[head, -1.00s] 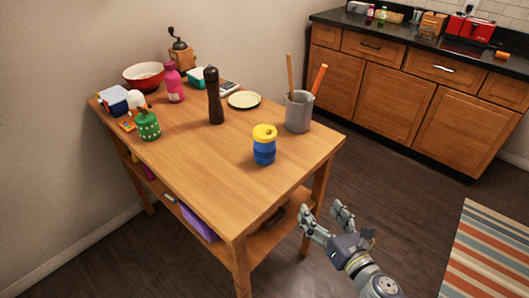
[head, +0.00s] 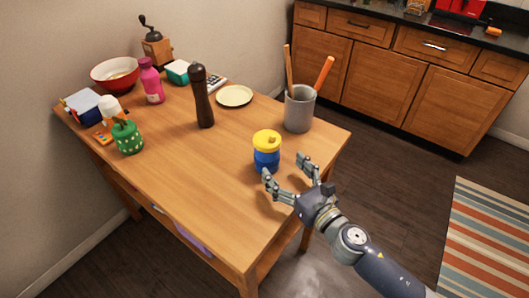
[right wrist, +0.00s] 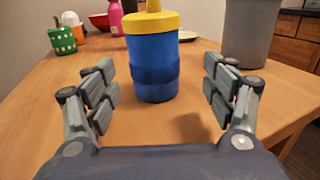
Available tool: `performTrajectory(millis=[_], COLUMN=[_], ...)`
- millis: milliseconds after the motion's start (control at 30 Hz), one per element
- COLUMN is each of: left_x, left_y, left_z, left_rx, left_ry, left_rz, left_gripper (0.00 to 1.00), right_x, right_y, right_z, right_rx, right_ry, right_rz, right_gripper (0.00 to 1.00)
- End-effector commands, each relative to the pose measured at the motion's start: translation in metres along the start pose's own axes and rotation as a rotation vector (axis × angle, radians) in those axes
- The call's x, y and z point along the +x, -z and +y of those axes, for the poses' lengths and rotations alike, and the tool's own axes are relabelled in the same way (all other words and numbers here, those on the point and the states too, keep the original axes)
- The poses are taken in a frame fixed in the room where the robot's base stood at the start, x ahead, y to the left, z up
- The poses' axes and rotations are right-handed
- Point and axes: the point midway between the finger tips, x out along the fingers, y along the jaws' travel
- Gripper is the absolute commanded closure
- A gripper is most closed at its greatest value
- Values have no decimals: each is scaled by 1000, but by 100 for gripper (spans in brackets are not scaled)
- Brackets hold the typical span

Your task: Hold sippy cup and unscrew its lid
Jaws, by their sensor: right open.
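The sippy cup (head: 266,158) is blue with a yellow lid (head: 267,140) and stands upright near the right front part of the wooden table. My right gripper (head: 285,177) is open and empty just in front of the cup. In the right wrist view, the blue cup body (right wrist: 153,68) and yellow lid (right wrist: 152,22) stand straight ahead, between and beyond the open fingers (right wrist: 158,95). The fingers look apart from the cup there. My left gripper is in neither current view.
A grey utensil crock (head: 299,110) stands behind the cup to the right. A dark pepper mill (head: 202,100), a pale plate (head: 234,96), a pink bottle (head: 152,84), a red bowl (head: 115,78) and a green container (head: 127,138) stand farther back or left. The table's left front is bare.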

Motion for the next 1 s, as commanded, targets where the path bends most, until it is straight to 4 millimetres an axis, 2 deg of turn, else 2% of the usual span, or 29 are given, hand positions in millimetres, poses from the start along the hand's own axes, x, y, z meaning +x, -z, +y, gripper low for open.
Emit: performTrajectory(millis=[100, 267, 600, 900, 967, 1000], left_x=[-3, -5, -10, -10, -10, -10], left_y=[0, 1, 2, 2, 2, 2], left_z=[0, 0, 0, 0, 0, 0], left_rx=[0, 0, 0, 0, 0, 0], left_ry=[0, 0, 0, 0, 0, 0], left_rz=[0, 0, 1, 1, 1, 1], left_gripper=[23, 23, 23, 23, 23, 23], right_x=[17, 27, 70, 74, 74, 74], right_y=[-1, 0, 3, 4, 4, 4], right_z=[0, 2, 8, 8, 8, 8], right_rx=[1, 1, 2, 1, 1, 1], right_ry=[0, -1, 0, 0, 0, 0], right_rz=[-1, -1, 0, 1, 1, 1], right_gripper=[23, 23, 23, 23, 34, 43])
